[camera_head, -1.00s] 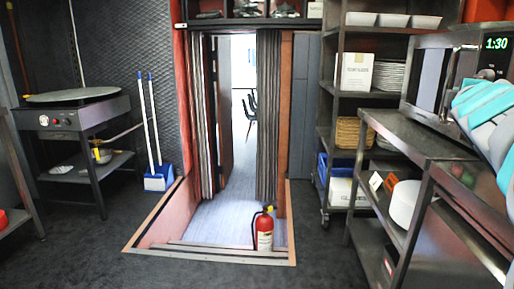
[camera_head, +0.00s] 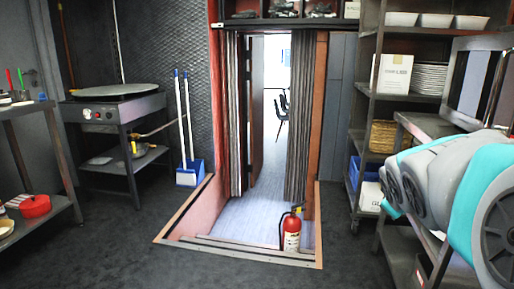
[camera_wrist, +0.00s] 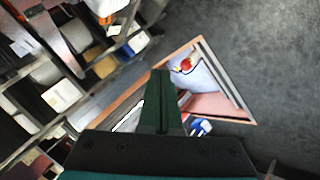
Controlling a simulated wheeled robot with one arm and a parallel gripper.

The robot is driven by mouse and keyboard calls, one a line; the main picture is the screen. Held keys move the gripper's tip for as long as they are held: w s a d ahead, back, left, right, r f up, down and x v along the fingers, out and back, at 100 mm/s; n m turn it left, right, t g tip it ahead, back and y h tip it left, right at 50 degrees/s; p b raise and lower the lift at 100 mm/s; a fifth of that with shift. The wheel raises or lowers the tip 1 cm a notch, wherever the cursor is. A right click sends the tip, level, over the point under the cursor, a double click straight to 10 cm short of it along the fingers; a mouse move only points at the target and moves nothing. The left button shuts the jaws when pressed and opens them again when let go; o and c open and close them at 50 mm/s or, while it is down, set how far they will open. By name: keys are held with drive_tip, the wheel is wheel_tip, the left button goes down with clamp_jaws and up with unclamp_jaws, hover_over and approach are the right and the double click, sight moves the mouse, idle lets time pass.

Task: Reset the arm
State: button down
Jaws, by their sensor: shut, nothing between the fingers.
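My arm (camera_head: 445,190), grey and teal, reaches in from the right edge in the head view, in front of the steel rack. My gripper's end is outside that view. In the wrist view my gripper (camera_wrist: 159,76) shows its dark green fingers pressed together, with nothing between them. The fingers point over the floor, toward the framed doorway step area, and look tilted against the room. They appear clear of everything around them.
A red fire extinguisher (camera_head: 291,232) stands at the doorway step. Steel shelves (camera_head: 408,98) and a microwave (camera_head: 480,75) are close on the right. The middle floor is open.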

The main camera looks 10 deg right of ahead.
drive_tip(key=s+a+f+m+g+y, duration=0.3)
drive_tip(key=s+a+f, duration=0.4)
drive_tip(key=a+f, duration=0.55)
drive_tip(key=s+a+f+g+y, duration=0.1)
drive_tip(key=s+a+f+g, duration=0.1)
drive_tip(key=s+a, duration=0.5)
drive_tip(key=s+a+f+g+y, duration=0.2)
drive_tip(key=s+a+f+g, duration=0.1)
drive_tip(key=s+a, duration=0.4)
drive_tip(key=shift+s+f+g, duration=0.3)
drive_tip(key=shift+s+g, duration=0.2)
drive_tip(key=shift+s, duration=0.65)
